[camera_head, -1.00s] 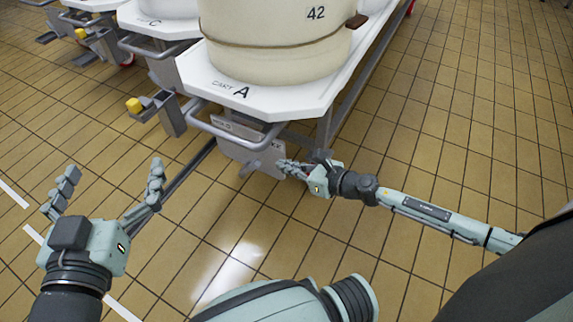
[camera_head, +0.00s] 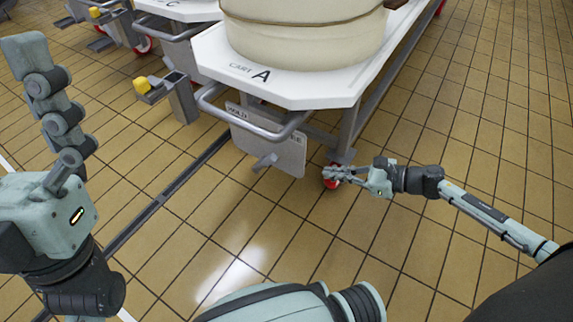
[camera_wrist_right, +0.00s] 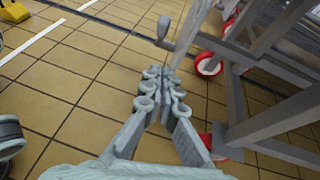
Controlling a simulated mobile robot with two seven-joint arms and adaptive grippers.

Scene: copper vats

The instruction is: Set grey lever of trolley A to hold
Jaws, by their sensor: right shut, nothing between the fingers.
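Trolley A (camera_head: 300,88) is a white-topped cart marked "CART A". A pale plate (camera_head: 285,150) with partly readable lettering hangs below its front handle. The grey lever (camera_head: 265,161) sticks out from the plate's lower part, its tip pointing left and slightly down. My right gripper (camera_head: 328,172) is shut and empty, right of the plate and apart from the lever. Its closed fingers also show in the right wrist view (camera_wrist_right: 158,72), with a grey lever-like piece (camera_wrist_right: 164,27) beyond them. My left gripper (camera_head: 60,110) is raised at the left edge, seen side-on, its opening unclear.
A red caster wheel (camera_head: 332,183) is right behind my right fingertips. Trolley A's grey tube handle (camera_head: 250,126) juts out above the plate. Trolley C (camera_head: 180,8) stands to the left, with a yellow-knobbed bracket (camera_head: 142,86) near it. The tiled floor to the right is clear.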

